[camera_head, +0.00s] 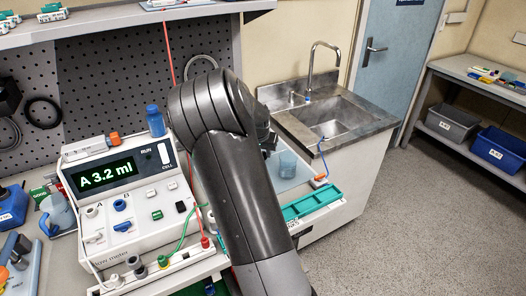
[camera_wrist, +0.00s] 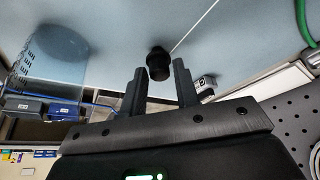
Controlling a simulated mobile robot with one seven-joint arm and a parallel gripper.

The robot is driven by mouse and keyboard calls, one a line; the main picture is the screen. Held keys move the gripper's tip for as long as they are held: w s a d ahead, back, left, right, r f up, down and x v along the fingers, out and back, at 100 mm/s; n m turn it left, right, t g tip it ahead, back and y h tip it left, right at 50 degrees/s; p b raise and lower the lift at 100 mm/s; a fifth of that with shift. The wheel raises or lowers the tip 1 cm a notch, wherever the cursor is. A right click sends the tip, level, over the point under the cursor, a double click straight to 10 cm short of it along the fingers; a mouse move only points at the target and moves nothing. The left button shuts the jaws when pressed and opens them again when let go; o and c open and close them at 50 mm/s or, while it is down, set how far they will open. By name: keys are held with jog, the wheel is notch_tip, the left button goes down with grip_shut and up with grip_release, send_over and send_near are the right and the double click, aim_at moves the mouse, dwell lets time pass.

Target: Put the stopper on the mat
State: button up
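A black stopper (camera_wrist: 158,66) shows in the wrist view against a pale blue-grey surface, at the tips of my gripper (camera_wrist: 160,76). A dark patch lies where the stopper meets or nears the surface. In the head view a pale mat (camera_head: 298,179) lies right of my arm.
A clear bluish beaker (camera_head: 287,162) stands near my arm; it shows large in the wrist view (camera_wrist: 62,52). A green tray (camera_head: 312,205) lies in front of the mat. A sink (camera_head: 335,117) is behind.

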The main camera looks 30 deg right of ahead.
jog(key=shift+o, duration=1.1)
jog(key=shift+r, duration=0.15)
jog(key=v, duration=1.2)
jog(key=s+a+r+n+y, duration=0.1)
jog(key=s+a+r+n, duration=0.1)
jog(key=s+a, duration=0.5)
jog(key=s+a+r+n+t+y, duration=0.1)
jog(key=s+a+n, duration=0.3)
jog(key=s, duration=1)
jog(key=s+a+r+n+t+y, duration=0.1)
jog(key=s+a+r+n, duration=0.2)
jog(key=s+a, duration=0.7)
jog(key=shift+s+a+r, duration=0.15)
jog(key=shift+r, duration=0.45)
